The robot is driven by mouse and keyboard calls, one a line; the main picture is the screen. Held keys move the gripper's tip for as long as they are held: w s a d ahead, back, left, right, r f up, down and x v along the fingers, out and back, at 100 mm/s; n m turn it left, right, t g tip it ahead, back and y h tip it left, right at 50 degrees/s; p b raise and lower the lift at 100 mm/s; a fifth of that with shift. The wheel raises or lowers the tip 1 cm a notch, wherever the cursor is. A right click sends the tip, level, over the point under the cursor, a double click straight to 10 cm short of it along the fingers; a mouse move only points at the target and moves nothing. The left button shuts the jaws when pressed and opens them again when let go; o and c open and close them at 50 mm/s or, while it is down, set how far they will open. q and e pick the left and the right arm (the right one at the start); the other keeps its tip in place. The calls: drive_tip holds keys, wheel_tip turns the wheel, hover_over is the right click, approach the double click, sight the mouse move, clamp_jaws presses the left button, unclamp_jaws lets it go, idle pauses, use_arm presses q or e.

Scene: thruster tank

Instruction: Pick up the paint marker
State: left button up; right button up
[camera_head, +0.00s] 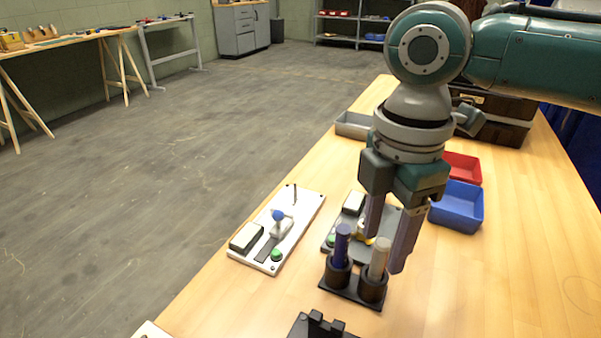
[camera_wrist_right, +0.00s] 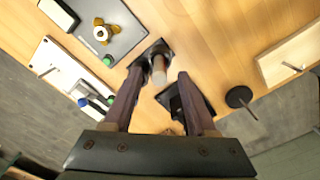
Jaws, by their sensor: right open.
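A black two-cup holder (camera_head: 352,290) stands on the wooden table and holds two upright markers. One is a dark blue marker (camera_head: 342,246); the other is a pale grey-beige marker (camera_head: 379,258). I cannot tell by label which is the paint marker. My right gripper (camera_head: 384,250) points down over the holder, open, its fingers on either side of the pale marker's upper part. In the right wrist view the pale marker (camera_wrist_right: 159,72) shows between the fingertips, with no clear contact. The blue marker is not clearly seen there. My left gripper is not in view.
A white panel with a blue-knobbed lever (camera_head: 300,212) and a grey panel (camera_head: 376,256) lie beyond the holder. Blue (camera_head: 458,207) and red (camera_head: 463,168) bins stand behind on the right. A black bracket (camera_head: 318,326) is in front. The table's right side is clear.

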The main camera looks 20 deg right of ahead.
drive_tip(key=shift+f, duration=0.75)
clamp_jaws()
